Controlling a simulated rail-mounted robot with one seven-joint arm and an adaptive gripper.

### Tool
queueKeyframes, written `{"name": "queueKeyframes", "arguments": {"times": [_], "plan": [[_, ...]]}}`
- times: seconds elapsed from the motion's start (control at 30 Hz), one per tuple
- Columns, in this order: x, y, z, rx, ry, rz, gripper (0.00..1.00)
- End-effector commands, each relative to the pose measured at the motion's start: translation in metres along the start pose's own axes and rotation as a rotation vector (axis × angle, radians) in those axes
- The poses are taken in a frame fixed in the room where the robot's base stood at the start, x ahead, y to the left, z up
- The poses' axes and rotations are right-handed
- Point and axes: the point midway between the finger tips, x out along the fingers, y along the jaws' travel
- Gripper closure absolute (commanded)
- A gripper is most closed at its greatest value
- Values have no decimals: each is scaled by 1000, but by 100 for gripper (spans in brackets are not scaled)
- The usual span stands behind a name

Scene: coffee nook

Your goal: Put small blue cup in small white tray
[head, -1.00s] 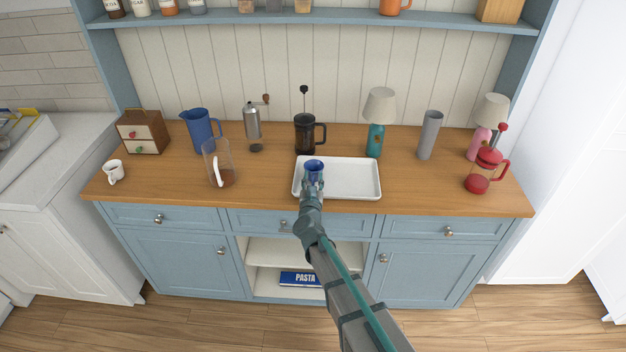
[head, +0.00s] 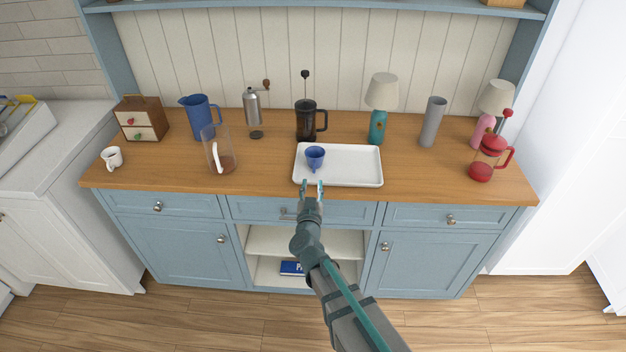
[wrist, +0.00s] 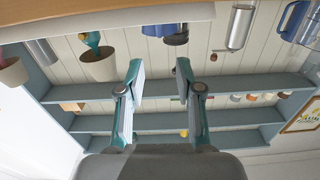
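The small blue cup (head: 315,157) stands upright in the left part of the small white tray (head: 350,166) on the wooden counter, in the head view. My gripper (head: 312,184) is apart from the cup, in front of it, at the tray's front edge. Its fingers are spread with nothing between them.
Behind the tray stand a black French press (head: 307,121) and a teal lamp (head: 378,105). A clear pitcher (head: 219,150) stands left of the tray, and a red French press (head: 487,160) is far right.

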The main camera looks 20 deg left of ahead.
Motion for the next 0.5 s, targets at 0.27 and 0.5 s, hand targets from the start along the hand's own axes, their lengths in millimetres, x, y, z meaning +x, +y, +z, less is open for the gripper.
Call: {"name": "queueKeyframes", "arguments": {"times": [0.27, 0.5], "plan": [[-15, 6, 10, -5, -22, -15, 65], [-32, 62, 116, -27, -289, -145, 65]]}}
